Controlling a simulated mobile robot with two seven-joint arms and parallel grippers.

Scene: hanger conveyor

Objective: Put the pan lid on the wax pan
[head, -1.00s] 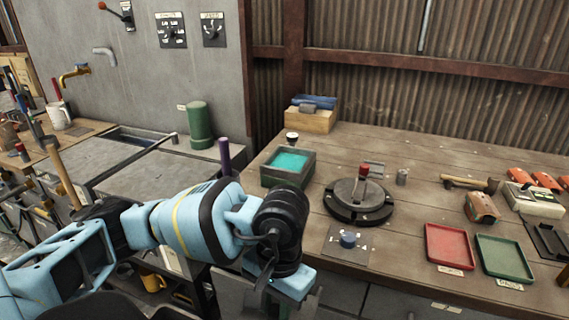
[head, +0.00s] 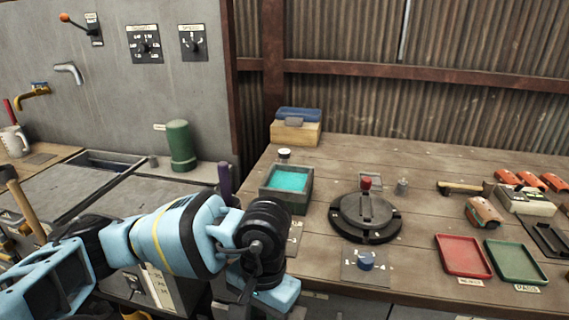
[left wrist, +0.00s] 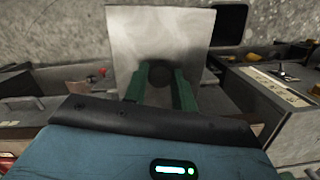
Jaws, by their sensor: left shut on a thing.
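The wax pan (head: 287,187) is a square dark-walled pan with teal wax inside, open on top, at the left part of the wooden bench in the head view. The pan lid (left wrist: 160,35) is a flat square grey metal plate with a dark round knob. In the left wrist view my left gripper (left wrist: 160,78) is shut on the lid's knob between its green fingers. In the head view my left wrist (head: 262,250) is in front of and below the pan, and hides the gripper and lid. My right gripper is in neither view.
A round black turntable-like fixture (head: 366,217) with a red-topped knob stands right of the pan. A small white-topped knob (head: 284,154) is behind the pan and a purple post (head: 225,180) left of it. Red (head: 463,256) and green trays (head: 516,262) lie farther right.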

